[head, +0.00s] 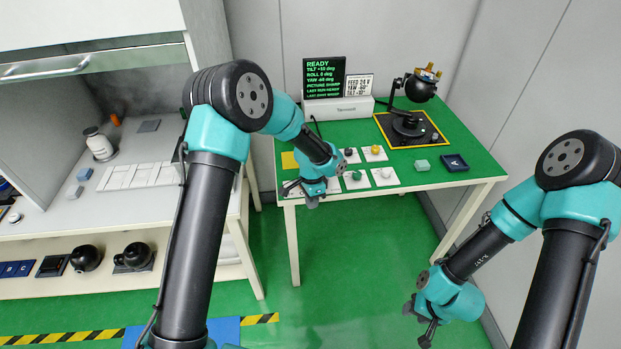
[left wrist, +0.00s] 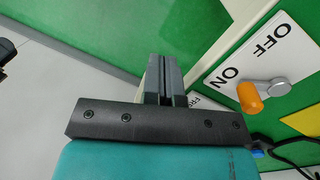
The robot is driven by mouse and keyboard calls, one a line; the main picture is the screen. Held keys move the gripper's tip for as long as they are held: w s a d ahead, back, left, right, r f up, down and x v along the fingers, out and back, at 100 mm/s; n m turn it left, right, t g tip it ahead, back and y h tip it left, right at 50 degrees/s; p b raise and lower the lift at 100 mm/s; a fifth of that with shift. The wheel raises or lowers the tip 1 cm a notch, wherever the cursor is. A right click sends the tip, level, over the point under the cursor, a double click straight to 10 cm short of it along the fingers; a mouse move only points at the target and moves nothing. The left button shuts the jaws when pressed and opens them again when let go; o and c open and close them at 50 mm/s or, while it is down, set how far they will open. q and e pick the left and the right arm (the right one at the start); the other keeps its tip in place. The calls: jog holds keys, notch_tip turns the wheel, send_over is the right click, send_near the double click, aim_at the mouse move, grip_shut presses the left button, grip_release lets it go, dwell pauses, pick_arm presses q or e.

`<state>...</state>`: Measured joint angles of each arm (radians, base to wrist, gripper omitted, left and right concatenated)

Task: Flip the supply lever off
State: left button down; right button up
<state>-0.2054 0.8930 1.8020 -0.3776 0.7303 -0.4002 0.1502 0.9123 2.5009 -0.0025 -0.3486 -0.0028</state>
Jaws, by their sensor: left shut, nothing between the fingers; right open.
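The supply lever (left wrist: 249,97) has an orange knob on a silver arm, mounted on a white plate (left wrist: 290,58) marked OFF and ON. The knob end points toward ON in the left wrist view. My left gripper (left wrist: 166,78) is shut and empty, to the left of the knob and apart from it. In the head view my left gripper (head: 313,202) is at the front left edge of the green table (head: 460,177), and the lever is hidden or too small to tell there. My right gripper (head: 422,328) is open over the floor, away from the table.
Small white control plates with knobs (head: 384,177) sit to the right of my left gripper. A screen (head: 324,77) and a gimbal camera (head: 420,88) stand behind. A yellow patch (left wrist: 303,120) adjoins the lever plate.

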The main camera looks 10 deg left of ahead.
pick_arm(q)
jog(key=w+d+r+m+t+y, duration=0.1)
jog(key=w+r+m+y, duration=0.2)
jog(key=w+r, duration=0.5)
notch_tip(320, 180, up, 4)
jog(key=shift+w+r+m+y, duration=0.1)
jog(key=shift+w+m+y, duration=0.3)
jog(key=shift+y, duration=0.5)
jog(key=shift+s+f, duration=0.1)
jog(key=shift+f, duration=0.1)
jog(key=x, duration=0.9)
jog(key=shift+a+f, duration=0.1)
jog(key=shift+f, duration=0.25)
